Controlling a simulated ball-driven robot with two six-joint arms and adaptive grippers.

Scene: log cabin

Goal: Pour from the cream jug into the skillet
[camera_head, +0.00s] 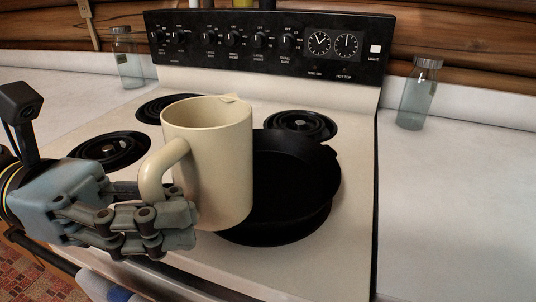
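The cream jug (212,150) is upright in the middle of the camera_head view, with its handle to the left and a small spout at the back rim. My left gripper (180,215) is at the jug's lower left, its fingers at the handle and side. The fingers look closed on the jug, which seems held above the stove. The black skillet (300,185) sits on the front right of the stove, behind and right of the jug. The jug hides the skillet's left part. The jug's contents do not show. My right gripper is not in view.
The white stove (345,240) has black coil burners, with bare ones at the back right (300,125) and left (110,150). A glass jar (416,95) stands on the right counter, another (127,60) at the back left. The right counter's front is clear.

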